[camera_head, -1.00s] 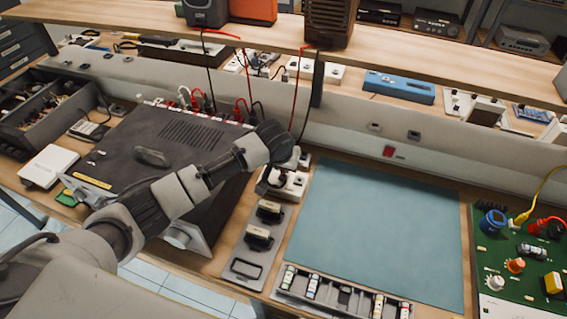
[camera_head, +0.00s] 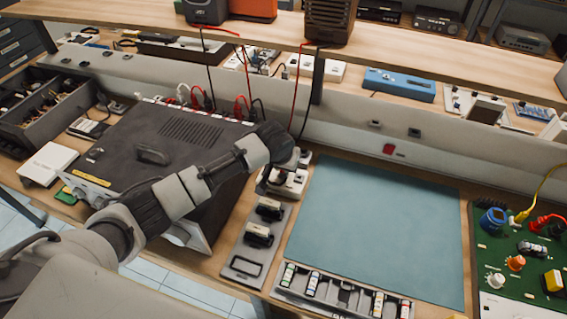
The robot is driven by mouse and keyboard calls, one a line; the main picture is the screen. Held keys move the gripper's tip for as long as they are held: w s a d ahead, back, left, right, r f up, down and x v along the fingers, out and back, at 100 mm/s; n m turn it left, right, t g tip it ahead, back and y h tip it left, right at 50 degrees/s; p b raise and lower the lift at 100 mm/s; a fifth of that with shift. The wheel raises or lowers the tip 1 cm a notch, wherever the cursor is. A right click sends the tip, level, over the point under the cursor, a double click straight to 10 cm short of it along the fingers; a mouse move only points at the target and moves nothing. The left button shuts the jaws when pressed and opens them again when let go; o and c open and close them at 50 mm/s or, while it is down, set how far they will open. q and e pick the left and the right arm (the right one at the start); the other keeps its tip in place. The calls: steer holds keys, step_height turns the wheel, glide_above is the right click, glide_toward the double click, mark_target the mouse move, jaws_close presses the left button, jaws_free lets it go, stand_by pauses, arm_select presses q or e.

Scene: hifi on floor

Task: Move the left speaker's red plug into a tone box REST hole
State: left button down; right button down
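My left arm comes in from the left over a large dark amplifier-like box (camera_head: 128,150). My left gripper (camera_head: 277,143) is at its end, above a small white block (camera_head: 289,183); its fingers are hidden or too small to tell apart. I cannot tell whether this block is the tone box. Red and black plugs (camera_head: 240,106) stand along the back edge of the dark box. Red and black leads hang from the shelf, where a brown speaker-like box (camera_head: 328,20) and a grey box (camera_head: 204,10) stand. Which plug belongs to the left speaker is unclear. My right gripper is not in view.
A blue-grey mat (camera_head: 380,230) lies clear at the middle right. A grey tray with small labelled tubes (camera_head: 345,294) is at its front edge. A green board (camera_head: 515,265) with coloured parts and leads is at the right. The shelf (camera_head: 420,55) spans the top.

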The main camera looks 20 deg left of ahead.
arm_select(q)
steer(key=shift+f, duration=0.35)
stand_by(0.6)
steer(key=c, duration=1)
jaws_free()
steer(key=shift+r, duration=0.1)
steer(key=w+p+v, duration=0.1)
steer(key=p+v, duration=0.4)
steer(key=v, duration=1)
steer(key=shift+w+r+p, duration=0.35)
steer(key=shift+r+p, duration=0.05)
steer(key=shift+r, duration=0.1)
